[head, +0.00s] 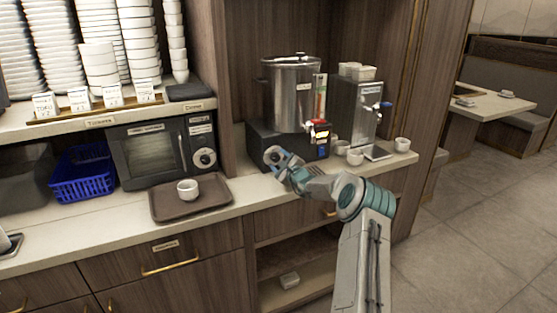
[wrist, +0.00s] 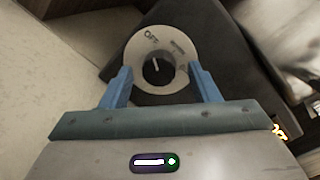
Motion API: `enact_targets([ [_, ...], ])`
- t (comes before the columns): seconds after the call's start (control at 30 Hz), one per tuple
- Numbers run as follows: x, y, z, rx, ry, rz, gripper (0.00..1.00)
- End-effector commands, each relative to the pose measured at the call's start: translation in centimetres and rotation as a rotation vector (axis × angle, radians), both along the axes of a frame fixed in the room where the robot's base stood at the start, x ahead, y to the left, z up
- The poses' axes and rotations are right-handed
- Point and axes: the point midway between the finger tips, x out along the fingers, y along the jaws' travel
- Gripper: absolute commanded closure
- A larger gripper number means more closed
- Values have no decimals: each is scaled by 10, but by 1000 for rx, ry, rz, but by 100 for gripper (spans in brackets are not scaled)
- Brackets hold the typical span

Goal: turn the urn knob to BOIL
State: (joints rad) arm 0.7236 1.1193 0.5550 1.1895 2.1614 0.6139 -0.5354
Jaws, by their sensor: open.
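The urn (head: 292,95) is a steel cylinder on a black base (head: 310,148) on the counter, in the head view. Its knob (wrist: 158,70) is dark with a white pointer line, on a pale round dial (wrist: 138,47) in the wrist view. The dial reads OFF at the upper left and has another word at the upper right that I cannot make out. The pointer leans up and slightly left, nearer OFF. My gripper (wrist: 162,88) is open, its blue fingers on either side of the dial's lower part. In the head view my gripper (head: 280,160) is at the base's front.
A steel dispenser (head: 352,108) with a blue-handled tap stands right of the urn, with white cups (head: 355,156) before it. A microwave (head: 148,155) and a brown tray (head: 215,200) with one cup are to the left. The counter edge runs below my arm.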

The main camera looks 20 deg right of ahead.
Motion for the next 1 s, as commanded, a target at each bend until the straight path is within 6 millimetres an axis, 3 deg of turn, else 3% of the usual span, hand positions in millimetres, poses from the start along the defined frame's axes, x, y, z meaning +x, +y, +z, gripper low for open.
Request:
enact_targets([
  [0.4, 6, 1, -1, 1, 0, 0, 45],
  [0.43, 6, 1, -1, 1, 0, 0, 47],
  [0.6, 6, 1, -1, 0, 0, 0, 89],
  [1.0, 6, 1, -3, 58, 3, 0, 89],
])
